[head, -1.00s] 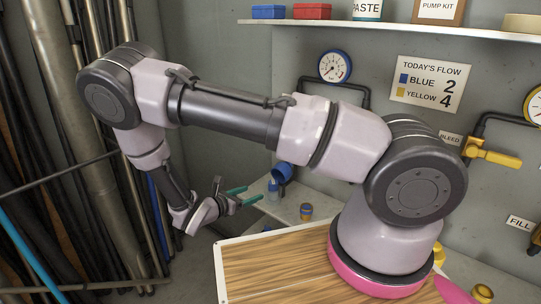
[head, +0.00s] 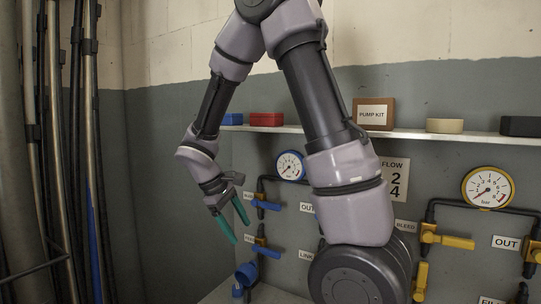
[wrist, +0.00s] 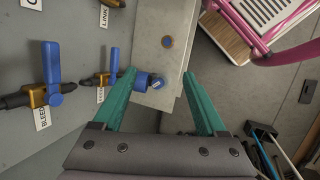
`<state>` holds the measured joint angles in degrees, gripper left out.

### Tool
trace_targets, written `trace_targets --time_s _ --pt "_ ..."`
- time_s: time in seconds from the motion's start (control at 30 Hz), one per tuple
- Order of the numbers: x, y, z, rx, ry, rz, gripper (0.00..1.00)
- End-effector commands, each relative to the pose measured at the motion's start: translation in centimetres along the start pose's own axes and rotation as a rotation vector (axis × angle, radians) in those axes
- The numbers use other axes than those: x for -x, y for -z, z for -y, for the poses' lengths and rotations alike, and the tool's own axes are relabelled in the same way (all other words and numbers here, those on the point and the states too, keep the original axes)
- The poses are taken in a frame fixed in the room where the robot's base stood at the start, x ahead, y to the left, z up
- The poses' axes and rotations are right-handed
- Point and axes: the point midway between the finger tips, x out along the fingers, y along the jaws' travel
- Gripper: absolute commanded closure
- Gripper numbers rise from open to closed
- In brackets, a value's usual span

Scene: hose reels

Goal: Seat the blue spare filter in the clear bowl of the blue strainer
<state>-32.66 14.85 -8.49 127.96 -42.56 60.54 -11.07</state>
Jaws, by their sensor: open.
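The blue strainer (head: 246,274) is on the wall at the bottom of the head view. A pale bowl shows in part beneath it (head: 237,291). In the wrist view the strainer (wrist: 142,81) lies between my finger lines, nearer the left finger. My gripper (head: 241,232) has teal fingers, spread and empty, above the strainer in the head view. It also shows in the wrist view (wrist: 159,74).
Blue-handled valves (head: 266,205) stick out from the wall beside my gripper. A blue-rimmed gauge (head: 290,166) and a shelf (head: 430,136) are above. Yellow valves (head: 445,237) are at the right. Pipes (head: 90,150) stand at the left. The grey bench (wrist: 160,20) is mostly bare.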

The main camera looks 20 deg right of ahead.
Motion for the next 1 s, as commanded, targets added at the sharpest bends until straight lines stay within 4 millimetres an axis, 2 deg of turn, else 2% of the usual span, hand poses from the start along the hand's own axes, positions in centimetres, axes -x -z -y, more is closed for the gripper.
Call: trace_targets --time_s 0.03,0.3,0.6,0.8,1.0 --pt "1.5 -1.4 -0.8 -0.089 0.047 -0.049 0.26" --pt "8.2 -8.1 -2.9 -0.507 0.268 -0.291 0.26" --pt "14.5 -15.0 -3.0 -0.911 0.453 -0.581 0.26" --pt "16.8 -17.5 -2.5 -1.058 0.515 -0.71 0.26" --pt "17.3 -18.0 -2.3 -1.094 0.532 -0.742 0.26"
